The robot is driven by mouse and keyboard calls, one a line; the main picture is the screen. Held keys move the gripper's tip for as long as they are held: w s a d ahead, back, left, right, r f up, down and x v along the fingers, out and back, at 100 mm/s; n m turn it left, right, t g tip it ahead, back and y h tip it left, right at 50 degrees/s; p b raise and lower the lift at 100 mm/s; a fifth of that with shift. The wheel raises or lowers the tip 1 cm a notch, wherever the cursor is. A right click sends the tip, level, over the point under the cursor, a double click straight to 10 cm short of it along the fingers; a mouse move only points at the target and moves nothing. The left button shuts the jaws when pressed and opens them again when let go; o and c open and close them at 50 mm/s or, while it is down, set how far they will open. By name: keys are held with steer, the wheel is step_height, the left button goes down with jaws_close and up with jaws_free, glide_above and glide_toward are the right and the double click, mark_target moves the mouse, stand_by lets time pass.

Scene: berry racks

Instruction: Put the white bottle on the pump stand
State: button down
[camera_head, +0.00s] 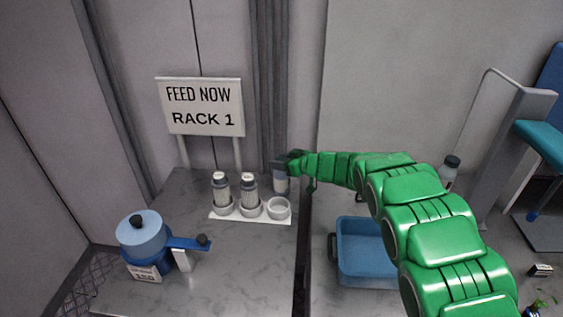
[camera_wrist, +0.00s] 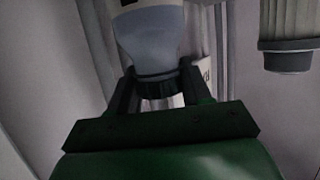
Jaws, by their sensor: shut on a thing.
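My gripper (camera_head: 284,163) is shut on the neck of a pale grey-white bottle (camera_head: 281,185). The bottle hangs upright just above or behind the right cup of a white three-cup rack (camera_head: 279,208); I cannot tell which. That cup looks empty. In the wrist view, my gripper (camera_wrist: 160,88) has its fingers on both sides of the dark neck of the bottle (camera_wrist: 150,38). A blue device (camera_head: 142,235) with a round top, a side arm and a label reading about 150 stands at the left of the counter. I cannot tell whether it is the pump stand.
A blue bin (camera_head: 370,252) lies right of the counter edge. Another dark-capped bottle (camera_head: 450,170) stands at the right, partly behind my arm.

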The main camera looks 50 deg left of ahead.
steer(key=shift+f, duration=0.15)
steer(key=shift+c, duration=2.4)
jaws_free()
steer(key=shift+d+r, duration=0.1)
steer(key=shift+r, duration=0.1)
steer(key=v, duration=1.1)
steer(key=shift+d, duration=0.35)
steer(key=shift+w+r, duration=0.15)
